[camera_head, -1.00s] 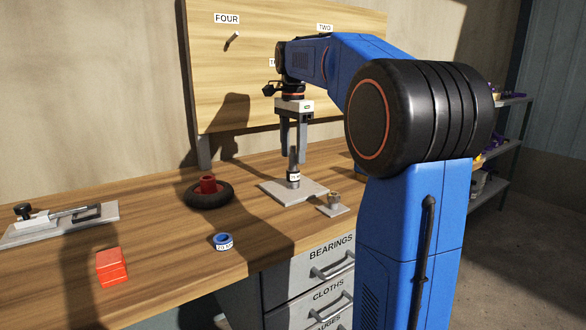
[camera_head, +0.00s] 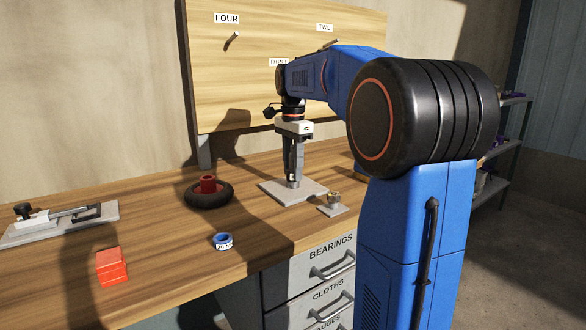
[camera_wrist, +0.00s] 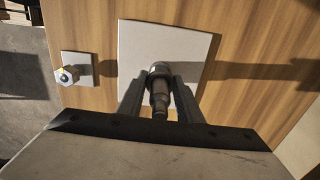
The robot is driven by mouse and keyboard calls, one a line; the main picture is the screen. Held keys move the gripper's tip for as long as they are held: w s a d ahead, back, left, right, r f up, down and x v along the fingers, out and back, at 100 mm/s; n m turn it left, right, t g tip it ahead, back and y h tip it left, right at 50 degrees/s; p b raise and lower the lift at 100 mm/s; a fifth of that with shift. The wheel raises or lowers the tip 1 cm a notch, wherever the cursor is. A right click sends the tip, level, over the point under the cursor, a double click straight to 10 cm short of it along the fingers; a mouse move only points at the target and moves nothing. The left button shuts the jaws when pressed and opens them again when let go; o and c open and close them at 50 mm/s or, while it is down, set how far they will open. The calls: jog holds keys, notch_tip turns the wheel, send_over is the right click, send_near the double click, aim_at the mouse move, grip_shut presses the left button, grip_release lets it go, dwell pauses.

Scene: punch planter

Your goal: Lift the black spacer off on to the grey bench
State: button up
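The black spacer (camera_wrist: 157,74) sits low on an upright metal post (camera_wrist: 160,102), which stands on a grey square plate (camera_head: 311,191). The plate also shows in the wrist view (camera_wrist: 190,40). My gripper (camera_head: 294,180) points straight down over the post. Its two fingers are spread, one on each side of the spacer, and the wrist view shows slim gaps between them and it. In the head view the fingers mostly hide the spacer. The bench top (camera_head: 150,240) under the plate looks like wood, with grey drawers below.
To the left are a black ring with a red hub (camera_head: 208,195), a blue ring (camera_head: 222,240), a red block (camera_head: 111,266) and a clamp fixture (camera_head: 60,222). Bare wood lies between them.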

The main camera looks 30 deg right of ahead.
jog(key=o, duration=0.4)
jog(key=c, duration=0.5)
jog(key=shift+r, duration=6)
